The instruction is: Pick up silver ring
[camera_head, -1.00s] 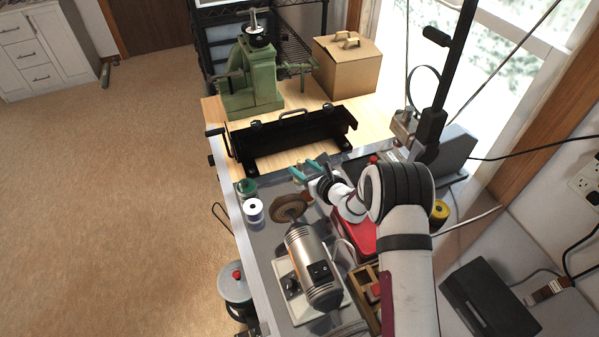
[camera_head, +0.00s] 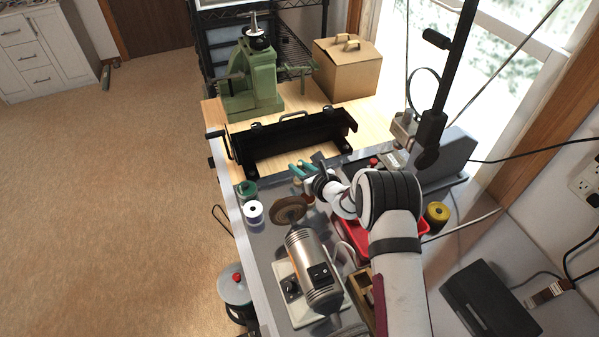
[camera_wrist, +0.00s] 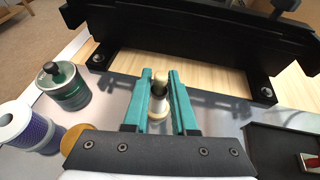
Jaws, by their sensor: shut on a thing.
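My gripper (camera_wrist: 160,76) has two teal fingers, closed on a small upright piece (camera_wrist: 158,108) with cream ends and a darker, greyish middle. I cannot make out a separate silver ring; whether one is on this piece is unclear. In the head view my gripper (camera_head: 302,169) is over the grey bench top, just in front of the black metal frame. The held piece is too small there to read clearly.
The black frame (camera_head: 290,140) stands close beyond my gripper. A green jar (camera_wrist: 65,85) and a spool (camera_wrist: 30,127) stand to its left. The bench motor (camera_head: 312,262) with its brown wheel (camera_head: 289,209) is nearer. A red tray (camera_head: 356,236) lies under my arm.

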